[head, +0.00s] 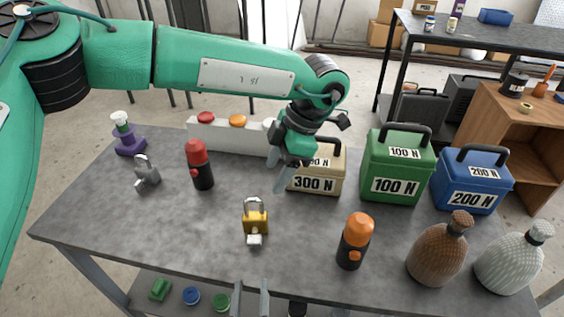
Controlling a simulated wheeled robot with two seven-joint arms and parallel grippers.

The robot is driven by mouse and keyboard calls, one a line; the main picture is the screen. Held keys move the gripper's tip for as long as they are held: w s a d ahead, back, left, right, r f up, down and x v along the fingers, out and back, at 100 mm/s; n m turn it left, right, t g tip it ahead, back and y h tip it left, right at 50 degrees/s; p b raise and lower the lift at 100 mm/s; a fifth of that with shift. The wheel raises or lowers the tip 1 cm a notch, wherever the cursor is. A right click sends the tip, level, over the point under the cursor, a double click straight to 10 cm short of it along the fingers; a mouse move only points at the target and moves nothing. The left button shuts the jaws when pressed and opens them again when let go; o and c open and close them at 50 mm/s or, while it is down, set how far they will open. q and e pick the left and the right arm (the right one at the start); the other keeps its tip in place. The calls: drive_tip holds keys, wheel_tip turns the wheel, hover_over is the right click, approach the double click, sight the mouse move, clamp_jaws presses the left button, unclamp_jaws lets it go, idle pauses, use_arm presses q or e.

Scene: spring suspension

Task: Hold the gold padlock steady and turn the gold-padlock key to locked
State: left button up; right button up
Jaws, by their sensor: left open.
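The gold padlock (256,219) stands upright on the grey table near its middle, with its silver shackle on top. A pale key (254,240) shows at the padlock's lower front; its turn position is too small to tell.
A silver padlock (147,174), a red-capped bottle (200,167) and an orange-capped bottle (354,243) stand around. The tan case (322,178), green case (397,160) and blue case (470,185) line the back right. A brown jug (435,255) stands at front right.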

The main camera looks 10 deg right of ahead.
sight(258, 215)
use_arm(q)
drive_tip(key=x, duration=1.2)
drive_tip(key=shift+f, duration=0.25)
